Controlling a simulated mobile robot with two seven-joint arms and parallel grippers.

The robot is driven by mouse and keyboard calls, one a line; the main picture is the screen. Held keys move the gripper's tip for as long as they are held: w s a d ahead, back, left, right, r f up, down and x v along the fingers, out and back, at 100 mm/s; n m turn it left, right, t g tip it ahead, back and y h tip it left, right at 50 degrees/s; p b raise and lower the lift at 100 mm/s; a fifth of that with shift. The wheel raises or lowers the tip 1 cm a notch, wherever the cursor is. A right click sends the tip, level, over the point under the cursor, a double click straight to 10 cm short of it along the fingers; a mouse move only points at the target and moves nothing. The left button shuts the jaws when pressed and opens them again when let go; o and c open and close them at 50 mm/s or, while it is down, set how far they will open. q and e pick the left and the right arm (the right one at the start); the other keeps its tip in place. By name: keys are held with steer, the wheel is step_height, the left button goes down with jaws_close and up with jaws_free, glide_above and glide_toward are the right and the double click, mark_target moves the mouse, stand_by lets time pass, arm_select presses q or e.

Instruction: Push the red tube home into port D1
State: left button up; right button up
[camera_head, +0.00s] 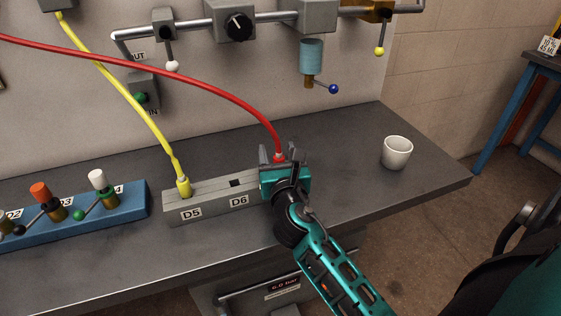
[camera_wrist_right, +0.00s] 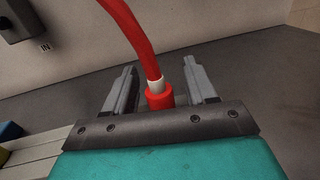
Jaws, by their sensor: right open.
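The red tube (camera_head: 215,82) comes in from the left edge and curves down to its red end fitting, which has a white band, at my right gripper (camera_head: 276,157). In the right wrist view the tube's red end (camera_wrist_right: 159,96) stands between the two fingers of my gripper (camera_wrist_right: 161,76). The fingers are open, with a gap on each side of it. My gripper is over the right end of the grey block (camera_head: 212,208) labelled D5 and D6 and hides that end. I cannot see how the tube's end is seated. No D1 label is readable. My left gripper is not in view.
A yellow tube (camera_head: 139,113) stands in D5. The D6 hole (camera_head: 235,183) is empty. A blue valve block (camera_head: 122,207) is at left, a white cup (camera_head: 397,153) at right. A pipe with valves (camera_head: 190,25) runs above. The bench right of my gripper is mostly clear.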

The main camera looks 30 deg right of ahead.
steer(key=shift+c, duration=0.3)
jaws_close()
stand_by(0.4)
steer(key=shift+r, duration=0.15)
